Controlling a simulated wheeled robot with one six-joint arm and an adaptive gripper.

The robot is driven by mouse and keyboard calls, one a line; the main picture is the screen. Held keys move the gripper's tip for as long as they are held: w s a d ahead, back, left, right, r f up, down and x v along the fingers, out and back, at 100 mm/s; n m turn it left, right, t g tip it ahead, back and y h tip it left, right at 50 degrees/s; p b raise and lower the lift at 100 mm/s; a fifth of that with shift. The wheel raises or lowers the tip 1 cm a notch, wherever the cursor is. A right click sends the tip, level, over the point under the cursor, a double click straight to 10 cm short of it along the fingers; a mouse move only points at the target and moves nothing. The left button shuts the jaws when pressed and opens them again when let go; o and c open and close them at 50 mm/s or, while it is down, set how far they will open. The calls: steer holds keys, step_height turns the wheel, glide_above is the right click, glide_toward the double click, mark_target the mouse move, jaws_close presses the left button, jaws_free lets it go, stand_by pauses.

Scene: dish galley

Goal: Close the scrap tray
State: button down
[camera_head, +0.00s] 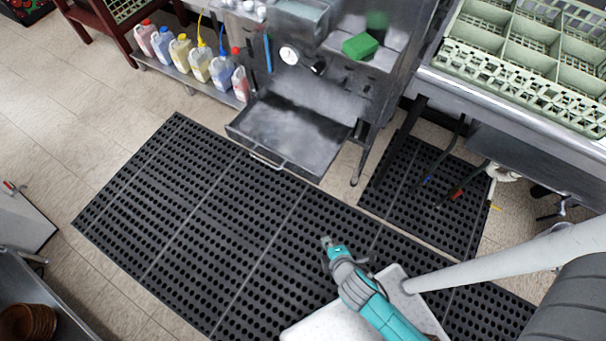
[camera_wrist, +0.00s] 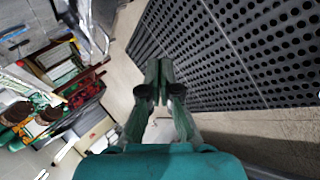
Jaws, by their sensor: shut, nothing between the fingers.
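The scrap tray (camera_head: 290,133) is a shallow grey metal drawer low on the steel dish machine, in the upper middle of the head view. It is pulled out, with its inside showing and a bar handle (camera_head: 266,157) on its front edge. My gripper (camera_head: 327,243) is over the black mat, below and to the right of the tray in the picture, and well apart from it. In the wrist view my gripper (camera_wrist: 159,68) has its fingers together with nothing between them. I cannot make out the tray clearly in the wrist view.
A black perforated mat (camera_head: 190,210) covers the floor before the machine. Several bottles (camera_head: 200,62) stand on a low shelf left of the tray. A steel counter with a green dish rack (camera_head: 520,60) is at the right. A bench (camera_head: 35,300) stands at the lower left.

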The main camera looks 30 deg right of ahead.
steer(key=w+f+n+g+h, duration=0.25)
steer(key=w+f+n, duration=0.2)
steer(key=w, duration=0.55)
steer(key=n+g+h, duration=0.1)
steer(key=n+h, duration=0.3)
steer(key=n, duration=0.1)
glide_toward(307, 172)
step_height(307, 172, down, 4)
steer(key=w+d, duration=0.2)
steer(key=shift+w+d+f, duration=0.1)
steer(key=shift+d+f, duration=0.05)
steer(key=shift+d, duration=0.3)
steer(key=shift+w+d+f, duration=0.1)
steer(key=shift+d+f, duration=0.05)
steer(key=shift+d, duration=0.3)
steer(key=w+d, duration=0.3)
steer(key=d, duration=0.3)
steer(key=w+d, duration=0.4)
steer(key=d, duration=0.2)
steer(key=w+d, duration=0.4)
steer(key=d, duration=0.3)
steer(key=shift+d, duration=0.1)
